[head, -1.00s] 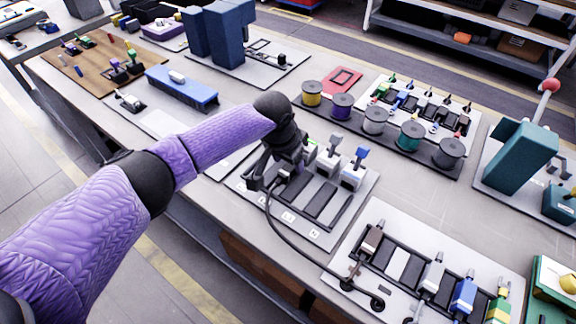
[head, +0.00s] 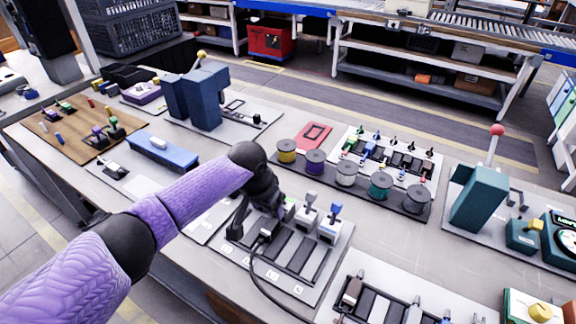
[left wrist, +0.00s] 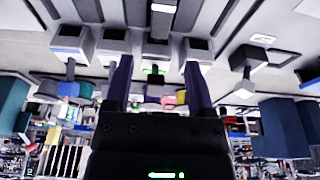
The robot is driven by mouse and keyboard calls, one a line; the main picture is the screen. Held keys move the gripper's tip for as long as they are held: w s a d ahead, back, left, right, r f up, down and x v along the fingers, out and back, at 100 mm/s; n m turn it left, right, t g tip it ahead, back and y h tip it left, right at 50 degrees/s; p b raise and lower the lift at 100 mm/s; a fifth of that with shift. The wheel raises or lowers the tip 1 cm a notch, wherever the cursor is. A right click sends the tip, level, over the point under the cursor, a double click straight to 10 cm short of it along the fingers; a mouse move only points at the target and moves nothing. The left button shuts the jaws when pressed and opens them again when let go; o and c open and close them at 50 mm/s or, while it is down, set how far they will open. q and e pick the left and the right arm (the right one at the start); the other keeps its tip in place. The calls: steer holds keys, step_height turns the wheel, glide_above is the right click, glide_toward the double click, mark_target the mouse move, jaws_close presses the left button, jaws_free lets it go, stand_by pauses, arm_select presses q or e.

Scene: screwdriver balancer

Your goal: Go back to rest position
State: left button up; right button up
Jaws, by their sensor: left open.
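My left gripper (head: 258,222) is at the back left of a grey slotted tool board (head: 312,290), at the end of my purple-sleeved arm. It is open in the left wrist view (left wrist: 158,88), with its two dark fingers apart and nothing clearly held between them. My right gripper is not in view.
Behind the board is a row of spools (head: 346,173). A blue-lidded box (head: 160,150) sits left, a teal press (head: 480,198) right, and a second slotted rack (head: 385,308) at the front. Bare bench lies between the board and the press.

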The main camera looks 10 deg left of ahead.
arm_select(q)
steer(key=s+d+f, duration=0.1)
steer(key=s+d, duration=0.1)
steer(key=s, duration=0.1)
steer(key=s+d+f+m+h, duration=0.1)
steer(key=s+d+f, duration=0.1)
steer(key=s, duration=0.1)
steer(key=s+d+f+m, duration=0.1)
steer(key=s+d+f, duration=0.1)
steer(key=s+d, duration=0.1)
steer(key=shift+f+g+h, duration=0.15)
steer(key=shift+g+h, duration=0.15)
steer(key=shift+h, duration=0.5)
steer(key=s, duration=0.2)
steer(key=s+d, duration=0.1)
steer(key=s, duration=0.4)
steer(key=shift+d+f, duration=0.25)
steer(key=shift+f, duration=0.1)
steer(key=s+a+r+n+y, duration=0.3)
steer(key=s+a+n+y, duration=0.1)
steer(key=s+a, duration=0.85)
steer(key=s+d+f, duration=0.2)
steer(key=s+f, duration=0.1)
steer(key=f, duration=1.4)
steer(key=s+a+f+g, duration=0.1)
steer(key=s+a+f, duration=0.2)
steer(key=s+f, duration=0.8)
steer(key=shift+s+a+f+m, duration=0.2)
steer(key=shift+s+m, duration=0.1)
steer(key=shift+s, duration=0.6)
